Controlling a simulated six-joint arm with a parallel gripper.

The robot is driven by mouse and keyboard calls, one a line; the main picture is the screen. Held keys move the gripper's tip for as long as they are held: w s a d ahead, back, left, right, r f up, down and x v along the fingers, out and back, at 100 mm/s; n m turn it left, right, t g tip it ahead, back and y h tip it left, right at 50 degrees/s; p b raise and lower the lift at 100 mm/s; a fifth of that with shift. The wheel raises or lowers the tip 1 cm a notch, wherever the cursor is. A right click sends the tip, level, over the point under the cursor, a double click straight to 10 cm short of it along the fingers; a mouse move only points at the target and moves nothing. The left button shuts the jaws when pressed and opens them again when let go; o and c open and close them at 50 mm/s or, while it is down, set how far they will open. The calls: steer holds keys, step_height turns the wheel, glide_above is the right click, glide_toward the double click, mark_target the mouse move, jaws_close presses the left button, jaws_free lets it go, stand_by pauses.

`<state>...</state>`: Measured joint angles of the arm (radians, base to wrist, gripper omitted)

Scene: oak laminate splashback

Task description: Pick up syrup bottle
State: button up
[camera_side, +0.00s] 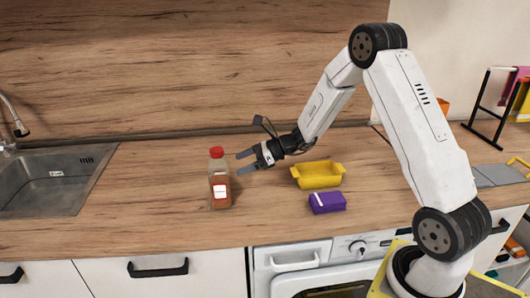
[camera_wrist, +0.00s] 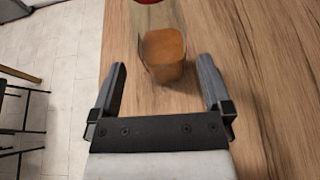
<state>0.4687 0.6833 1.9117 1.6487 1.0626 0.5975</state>
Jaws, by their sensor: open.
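The syrup bottle (camera_side: 220,181) stands upright on the wooden counter, with a red cap, clear walls, brown syrup and a white label. My gripper (camera_side: 241,163) is just to its right in the side view, level with its upper half, fingers spread and pointing at it. In the wrist view the bottle (camera_wrist: 164,52) is ahead of and between the open fingers of my gripper (camera_wrist: 163,72); its red cap is cut off at the top edge. Nothing is held between the fingers.
A yellow dish (camera_side: 318,176) and a purple box (camera_side: 327,202) stand on the counter (camera_side: 140,200) to the right, below my arm. A sink (camera_side: 45,182) lies at the far left. The counter between sink and bottle is clear.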

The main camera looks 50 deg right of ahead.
mark_target(219, 171)
steer(key=shift+x, duration=3.9)
jaws_close()
steer(key=shift+r, duration=0.15)
